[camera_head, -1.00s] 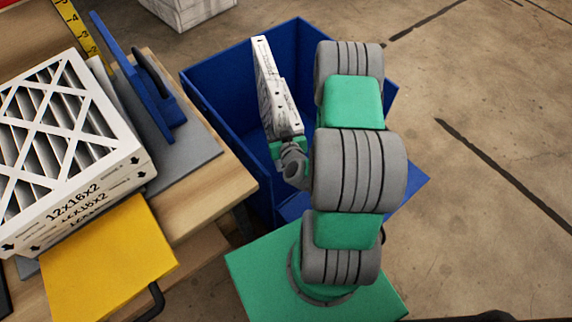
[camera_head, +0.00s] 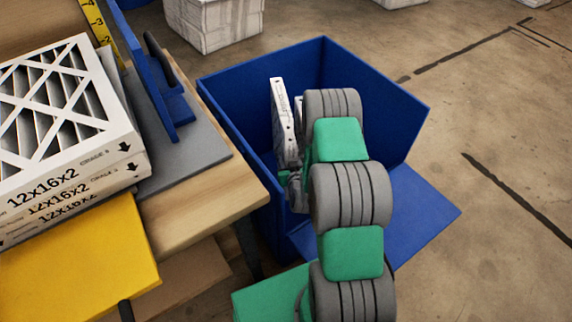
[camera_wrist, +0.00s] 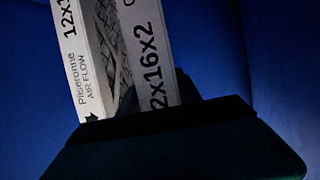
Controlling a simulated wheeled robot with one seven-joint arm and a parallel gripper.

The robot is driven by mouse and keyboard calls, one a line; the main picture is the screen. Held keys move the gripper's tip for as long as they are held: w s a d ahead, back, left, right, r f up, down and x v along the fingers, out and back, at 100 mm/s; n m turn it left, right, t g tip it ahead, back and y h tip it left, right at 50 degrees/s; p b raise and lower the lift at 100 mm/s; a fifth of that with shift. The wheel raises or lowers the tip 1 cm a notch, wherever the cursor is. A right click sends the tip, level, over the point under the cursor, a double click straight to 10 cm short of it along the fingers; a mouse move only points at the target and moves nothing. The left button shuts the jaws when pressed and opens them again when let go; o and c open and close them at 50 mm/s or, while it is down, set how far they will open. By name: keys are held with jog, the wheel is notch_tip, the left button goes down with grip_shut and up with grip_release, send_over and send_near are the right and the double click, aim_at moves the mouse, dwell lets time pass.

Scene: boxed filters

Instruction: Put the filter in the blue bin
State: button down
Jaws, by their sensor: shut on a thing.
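A white-framed filter (camera_head: 281,115) stands upright on edge inside the opening of the blue bin (camera_head: 408,110). My gripper (camera_head: 296,180) is shut on its lower end, and my arm hides part of it. In the wrist view the filter (camera_wrist: 150,50) shows a printed frame and pleats, with the dark gripper (camera_wrist: 160,115) across its near end and blue bin walls around it. I cannot tell whether the filter touches the bin floor. More white filters (camera_head: 70,180) lie stacked on the table at the left.
A wooden table (camera_head: 215,205) stands left of the bin, with a grey plate (camera_head: 190,160), a blue upright piece (camera_head: 145,75) and a yellow panel (camera_head: 80,265). A blue flap (camera_head: 425,210) spreads at the bin's near right. White boxes (camera_head: 215,22) stand behind. The floor at right is clear.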

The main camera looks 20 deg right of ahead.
jog(key=w+f+b, duration=0.3)
jog(key=w+f, duration=0.2)
jog(key=f, duration=0.4)
jog(key=shift+w+d+f, duration=0.2)
jog(key=shift+w+d, duration=0.2)
jog(key=shift+f, duration=0.1)
jog(key=shift+f+b, duration=0.35)
jog(key=shift+b, duration=0.25)
jog(key=shift+f, duration=0.25)
jog(key=shift+r, duration=0.1)
jog(key=c, duration=0.8)
grip_release()
